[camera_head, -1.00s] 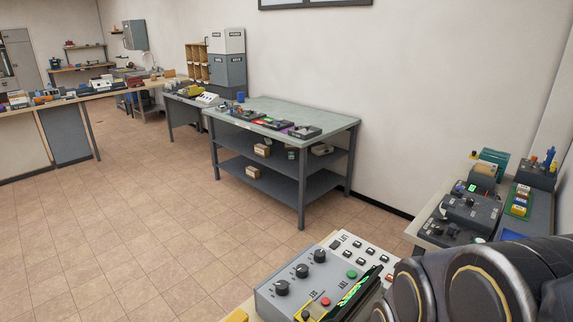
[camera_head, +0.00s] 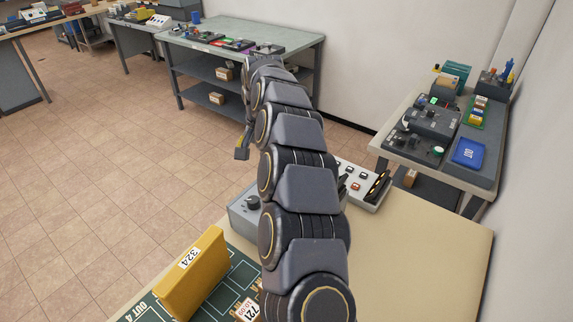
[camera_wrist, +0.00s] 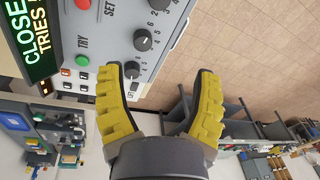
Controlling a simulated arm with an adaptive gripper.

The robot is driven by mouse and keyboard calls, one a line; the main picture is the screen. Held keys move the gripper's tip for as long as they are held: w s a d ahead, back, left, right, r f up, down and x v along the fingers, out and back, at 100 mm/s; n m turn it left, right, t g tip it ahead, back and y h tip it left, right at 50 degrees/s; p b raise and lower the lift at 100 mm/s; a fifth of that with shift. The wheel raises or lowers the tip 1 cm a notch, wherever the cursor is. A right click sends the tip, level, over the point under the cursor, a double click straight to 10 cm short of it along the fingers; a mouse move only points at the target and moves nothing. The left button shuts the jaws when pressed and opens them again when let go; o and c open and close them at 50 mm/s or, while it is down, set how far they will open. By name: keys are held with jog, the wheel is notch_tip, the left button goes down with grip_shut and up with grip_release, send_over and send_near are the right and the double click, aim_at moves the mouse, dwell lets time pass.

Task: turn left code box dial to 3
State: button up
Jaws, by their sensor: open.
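The grey code box (camera_head: 240,220) stands on the near table, mostly hidden behind my arm in the head view; one dark dial (camera_head: 252,202) shows at its left. In the wrist view the box runs across the top left, with a top dial (camera_wrist: 160,4), a middle dial (camera_wrist: 142,40) and a lower dial (camera_wrist: 132,69). The top dial is cut by the frame edge; dial settings are unclear. My gripper (camera_wrist: 158,70) is open and empty, its yellow fingers apart. The lower dial appears beside the left fingertip; contact cannot be told.
The box has a dark display (camera_wrist: 33,40), a red button (camera_wrist: 83,4) and a green button (camera_wrist: 82,60). A white button panel (camera_head: 362,185) stands right of my arm. A yellow block marked 324 (camera_head: 195,270) is at the front left. The table's right side (camera_head: 425,250) is clear.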

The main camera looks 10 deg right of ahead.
jog(key=w+d+f+m+h, duration=0.1)
jog(key=w+d+f, duration=0.1)
jog(key=w+d+f+m+t+h, duration=0.1)
jog(key=w+d+f+m+h, duration=0.1)
jog(key=w+d+f, duration=0.1)
jog(key=shift+w+d, duration=0.2)
jog(key=shift+w, duration=0.15)
jog(key=shift+w+d+f+h, duration=0.15)
jog(key=shift+w+d+h, duration=0.15)
jog(key=shift+d+h, duration=0.15)
jog(key=x, duration=0.7)
jog(key=shift+w+f, duration=0.15)
jog(key=shift+f, duration=0.15)
grip_shut()
